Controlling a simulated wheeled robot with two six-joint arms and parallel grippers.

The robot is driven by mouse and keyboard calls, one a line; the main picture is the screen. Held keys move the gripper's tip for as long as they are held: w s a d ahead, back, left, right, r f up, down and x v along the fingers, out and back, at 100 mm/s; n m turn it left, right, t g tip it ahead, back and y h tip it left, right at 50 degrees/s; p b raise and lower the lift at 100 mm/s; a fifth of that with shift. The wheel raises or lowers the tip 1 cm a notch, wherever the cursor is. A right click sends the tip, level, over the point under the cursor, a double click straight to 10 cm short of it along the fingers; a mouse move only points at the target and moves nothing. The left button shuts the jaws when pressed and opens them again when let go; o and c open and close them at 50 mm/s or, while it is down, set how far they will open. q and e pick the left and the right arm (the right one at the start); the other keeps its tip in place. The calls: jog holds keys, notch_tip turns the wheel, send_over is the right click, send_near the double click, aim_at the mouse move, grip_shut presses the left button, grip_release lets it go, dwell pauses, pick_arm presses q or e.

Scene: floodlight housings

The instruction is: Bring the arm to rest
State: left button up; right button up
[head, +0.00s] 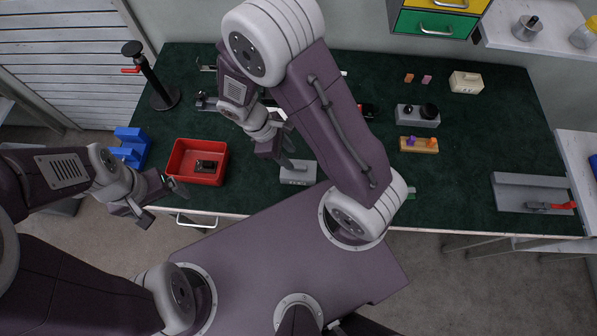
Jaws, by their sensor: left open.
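My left gripper (160,202) is at the left, in front of the table's near edge. Its jaws are spread and nothing shows between them. It is just left of and below the red bin (178,164), which holds a small black part (206,166). My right gripper (277,158) hangs above the dark green tabletop (460,178), pointing down toward a grey block (298,174). Its fingers are partly hidden, so I cannot tell whether it is open or touching the block. My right arm covers the middle of the table.
A blue holder (130,149) and black stand (165,98) are at left. At right are a grey block with black knobs (416,122), a wooden peg block (408,148), a cream box (466,82) and a grey fixture with red handle (520,181). Drawers (437,24) stand behind.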

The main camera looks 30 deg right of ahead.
jog(key=v, duration=0.2)
jog(key=shift+a+r, duration=0.15)
jog(key=shift+r, duration=0.15)
jog(key=d+r+m+t+y, duration=0.1)
jog(key=m, duration=0.3)
jog(key=s+d+r+m+t+y+b, duration=0.1)
jog(key=m, duration=0.3)
jog(key=s+d+r+m+t+y, duration=0.1)
jog(key=d+m+y, duration=0.1)
jog(key=m, duration=0.2)
jog(key=shift+r, duration=0.3)
jog(key=shift+w+a, duration=0.1)
